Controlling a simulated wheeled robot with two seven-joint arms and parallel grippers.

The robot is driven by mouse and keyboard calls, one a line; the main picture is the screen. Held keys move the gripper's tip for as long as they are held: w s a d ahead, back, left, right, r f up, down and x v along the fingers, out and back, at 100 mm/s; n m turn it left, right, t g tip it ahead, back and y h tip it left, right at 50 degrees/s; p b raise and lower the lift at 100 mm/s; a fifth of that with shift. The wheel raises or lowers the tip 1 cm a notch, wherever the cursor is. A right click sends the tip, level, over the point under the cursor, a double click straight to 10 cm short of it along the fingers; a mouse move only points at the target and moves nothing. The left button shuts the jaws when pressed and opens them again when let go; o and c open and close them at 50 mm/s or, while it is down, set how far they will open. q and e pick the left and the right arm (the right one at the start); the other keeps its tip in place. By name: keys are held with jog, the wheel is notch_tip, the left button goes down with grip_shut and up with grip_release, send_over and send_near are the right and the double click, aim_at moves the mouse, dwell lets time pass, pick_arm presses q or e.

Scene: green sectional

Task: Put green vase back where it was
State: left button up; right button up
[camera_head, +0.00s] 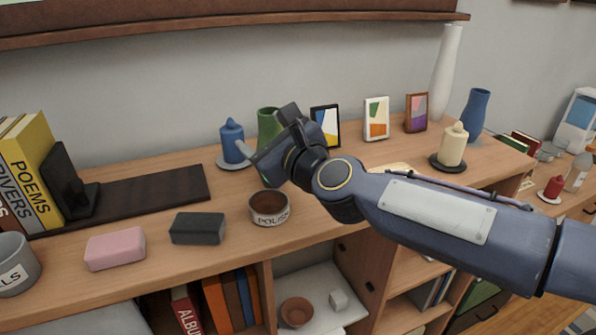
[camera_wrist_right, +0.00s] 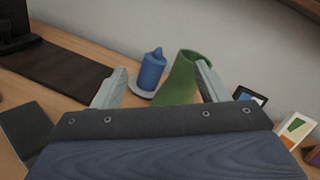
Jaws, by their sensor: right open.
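The green vase (camera_head: 268,124) stands on the wooden shelf top near the wall, partly hidden behind my right gripper (camera_head: 262,160) in the head view. In the right wrist view the green vase (camera_wrist_right: 180,80) appears tilted by the camera angle, between the two fingertips and nearer the right one. The right gripper (camera_wrist_right: 160,85) is open, with its fingers spread. Whether a finger touches the vase cannot be told. My left gripper is not in view.
A blue candle (camera_head: 232,142) on a saucer stands just left of the vase. A picture frame (camera_head: 325,127) stands to its right. A bowl (camera_head: 269,207), a dark block (camera_head: 198,228) and a pink block (camera_head: 115,249) lie nearer the front. A blue vase (camera_head: 476,112) and a cream candle (camera_head: 453,145) stand farther right.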

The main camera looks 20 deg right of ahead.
aim_at(272, 126)
jog(key=m+h, duration=0.1)
jog(key=m, duration=0.1)
jog(key=w+d+m+h, duration=0.1)
jog(key=m, duration=0.1)
jog(key=d+f+m+h, duration=0.1)
jog(key=m, duration=0.1)
jog(key=shift+w+d+m+t+b, duration=0.15)
jog(key=shift+w+m+t+b, duration=0.15)
jog(key=shift+m+t, duration=0.1)
jog(key=shift+w+d+m+h, duration=0.1)
jog(key=shift+d+m+h, duration=0.05)
jog(key=shift+m+h, duration=0.15)
jog(key=shift+w, duration=0.25)
jog(key=w+p, duration=0.1)
jog(key=w, duration=0.2)
jog(key=w+p, duration=0.1)
jog(key=w, duration=0.2)
jog(key=shift+w+d+r+p, duration=0.1)
jog(key=shift+w+d+p, duration=0.1)
jog(key=shift+w+p, duration=0.1)
jog(key=shift+w, duration=0.2)
jog(key=shift+s, duration=0.1)
jog(key=shift+c, duration=0.6)
grip_shut()
jog(key=shift+r, duration=0.1)
